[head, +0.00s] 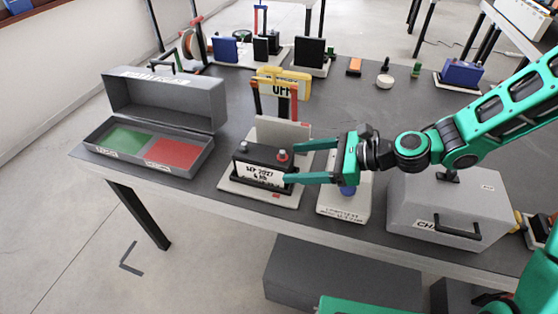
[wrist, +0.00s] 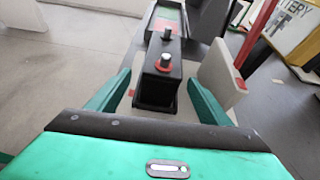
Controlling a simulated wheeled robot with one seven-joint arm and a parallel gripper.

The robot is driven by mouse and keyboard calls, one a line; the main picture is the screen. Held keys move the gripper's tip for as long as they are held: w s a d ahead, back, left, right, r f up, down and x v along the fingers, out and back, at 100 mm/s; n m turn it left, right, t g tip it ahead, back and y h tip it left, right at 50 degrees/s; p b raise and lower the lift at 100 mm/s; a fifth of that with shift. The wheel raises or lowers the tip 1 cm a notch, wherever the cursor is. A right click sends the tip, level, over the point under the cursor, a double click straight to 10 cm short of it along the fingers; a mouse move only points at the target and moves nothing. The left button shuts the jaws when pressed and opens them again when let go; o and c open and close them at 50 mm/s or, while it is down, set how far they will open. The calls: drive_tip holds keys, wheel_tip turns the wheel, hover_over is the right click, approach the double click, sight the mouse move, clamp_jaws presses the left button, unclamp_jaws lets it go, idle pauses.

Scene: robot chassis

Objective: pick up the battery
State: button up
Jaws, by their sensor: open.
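The battery (head: 261,168) is a dark block with a white dated label and terminals on top, one of them red. It sits upright on a white base plate (head: 231,187) near the table's front edge. My green gripper (head: 289,162) reaches in from the right, its fingers open at the battery's right end. In the wrist view the battery (wrist: 158,85) stands between and beyond the two fingers of my gripper (wrist: 158,92). I cannot tell whether either finger touches it.
An open grey box (head: 205,160) with green and red compartments stands left. A yellow "OFF" sign (head: 283,85) and a grey upright plate (head: 282,131) rise behind the battery. A grey case (head: 447,205) is at right.

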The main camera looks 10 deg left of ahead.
sight(263, 163)
drive_tip(key=shift+a+f+m, duration=0.1)
drive_tip(key=shift+a+m, duration=0.2)
drive_tip(key=shift+a, duration=0.15)
drive_tip(key=x, duration=1)
drive_tip(key=shift+w+f, duration=0.1)
drive_tip(key=shift+w, duration=0.15)
clamp_jaws()
